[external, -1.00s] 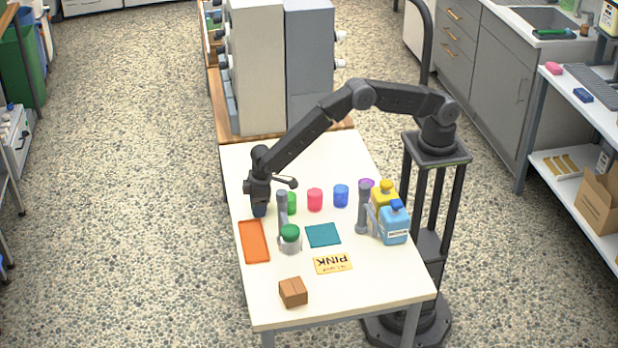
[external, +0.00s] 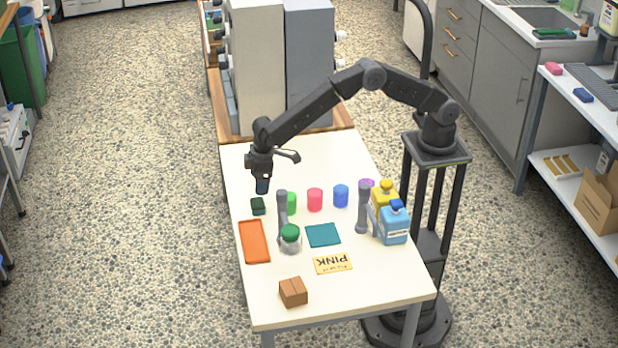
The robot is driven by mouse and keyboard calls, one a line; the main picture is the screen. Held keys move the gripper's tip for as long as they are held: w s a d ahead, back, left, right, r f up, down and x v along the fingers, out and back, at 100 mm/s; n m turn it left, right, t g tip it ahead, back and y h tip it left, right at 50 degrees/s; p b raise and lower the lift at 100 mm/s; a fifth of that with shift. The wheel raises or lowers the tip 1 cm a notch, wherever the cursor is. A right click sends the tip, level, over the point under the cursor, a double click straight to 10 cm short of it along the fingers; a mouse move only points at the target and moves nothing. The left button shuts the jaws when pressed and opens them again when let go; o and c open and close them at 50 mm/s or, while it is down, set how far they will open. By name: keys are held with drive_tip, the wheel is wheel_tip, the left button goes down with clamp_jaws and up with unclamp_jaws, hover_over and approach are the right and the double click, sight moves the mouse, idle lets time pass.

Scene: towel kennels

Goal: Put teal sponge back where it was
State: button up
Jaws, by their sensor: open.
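A small dark green-teal block (external: 258,206), which looks like the teal sponge, lies on the white table near its left edge, just behind the orange tray (external: 254,241). My gripper (external: 262,187) is open and hangs above the block, pointing down, with a gap between them. A flat teal square (external: 322,235) lies in the middle of the table. I cannot tell whether it is a mat or a cloth.
Green (external: 291,203), pink (external: 315,200) and blue (external: 341,196) cups stand in a row.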

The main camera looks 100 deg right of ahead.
drive_tip(key=shift+s+r, duration=0.2)
drive_tip(key=shift+r, duration=1.45)
drive_tip(key=s+d+r+t, duration=0.1)
drive_tip(key=s+d+r, duration=0.3)
drive_tip(key=s+r, duration=0.45)
drive_tip(key=s+d+r+t, duration=0.1)
drive_tip(key=s+d+r, duration=0.2)
drive_tip(key=s+r, duration=0.5)
drive_tip(key=s+d+t, duration=0.1)
drive_tip(key=s+d, duration=0.1)
drive_tip(key=s, duration=0.8)
drive_tip(key=s+d+t, duration=0.1)
drive_tip(key=s+d, duration=0.1)
drive_tip(key=s, duration=0.9)
drive_tip(key=shift+d+r, duration=0.2)
drive_tip(key=shift+r, duration=0.05)
